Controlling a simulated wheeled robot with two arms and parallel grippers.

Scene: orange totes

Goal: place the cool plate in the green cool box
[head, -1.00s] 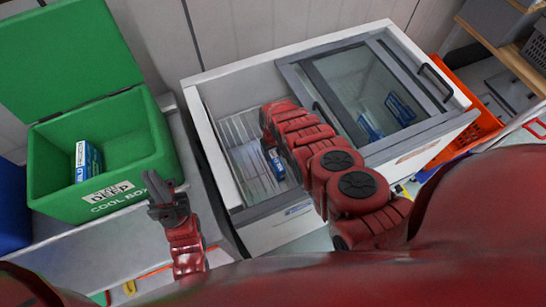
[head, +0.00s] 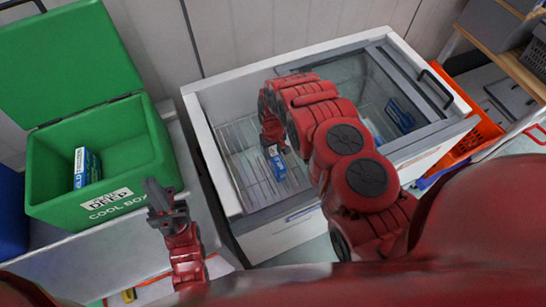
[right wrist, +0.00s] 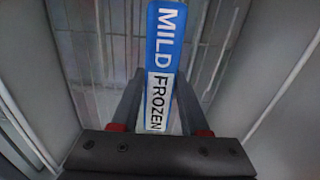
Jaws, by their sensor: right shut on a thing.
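The green cool box (head: 100,205) stands open at the left in the head view, its lid (head: 70,60) tilted back. One blue and white cool plate (head: 87,168) stands upright inside it. My right arm reaches into the white chest freezer (head: 222,195). In the right wrist view my right gripper (right wrist: 160,105) is shut on a blue and white cool plate (right wrist: 165,35) marked "MILD FROZEN".
The freezer has a wire rack (head: 245,165) on its floor and a sliding glass lid (head: 400,85) over its right part. Another blue plate (head: 400,115) shows at the right. An orange tote (head: 478,135) stands beyond the freezer.

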